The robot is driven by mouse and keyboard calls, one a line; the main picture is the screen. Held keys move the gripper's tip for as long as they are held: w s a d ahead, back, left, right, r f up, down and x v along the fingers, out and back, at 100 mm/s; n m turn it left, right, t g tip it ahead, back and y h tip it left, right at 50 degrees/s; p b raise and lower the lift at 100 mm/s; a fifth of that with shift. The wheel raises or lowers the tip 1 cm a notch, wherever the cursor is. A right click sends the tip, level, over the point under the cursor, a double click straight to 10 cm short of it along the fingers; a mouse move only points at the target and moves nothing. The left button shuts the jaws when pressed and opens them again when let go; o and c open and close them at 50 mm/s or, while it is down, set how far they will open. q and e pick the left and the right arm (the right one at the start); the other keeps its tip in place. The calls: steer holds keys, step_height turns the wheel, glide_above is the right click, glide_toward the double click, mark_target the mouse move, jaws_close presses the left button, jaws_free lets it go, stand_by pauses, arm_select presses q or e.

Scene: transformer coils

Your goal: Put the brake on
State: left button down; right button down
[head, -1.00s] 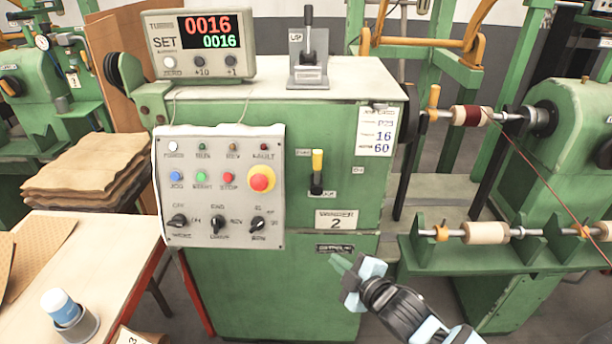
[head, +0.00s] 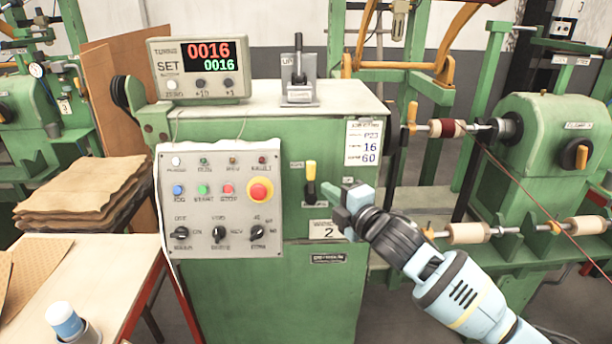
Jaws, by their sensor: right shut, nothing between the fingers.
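The brake is most likely the small lever with a yellow knob (head: 311,172) on the green winder's front (head: 300,285), right of the control panel. Its yellow handle points up above a dark slot; the small labels there are too blurred to read. A black lever (head: 298,55) stands upright on a grey plate on top of the machine. My left gripper is out of view.
The control panel (head: 222,246) with a red emergency button (head: 260,190) is left of the lever. The counter box (head: 168,63) reads 0016 twice. Spools on rods (head: 468,233) and a green headstock (head: 545,130) stand at right. A table (head: 100,283) is at left.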

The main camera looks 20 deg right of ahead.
mark_target(310, 170)
steer(key=shift+w, duration=0.1)
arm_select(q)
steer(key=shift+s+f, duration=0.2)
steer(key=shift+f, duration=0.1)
arm_select(e)
steer(key=x, duration=0.9)
steer(key=shift+w, duration=0.35)
steer(key=shift+a, duration=0.15)
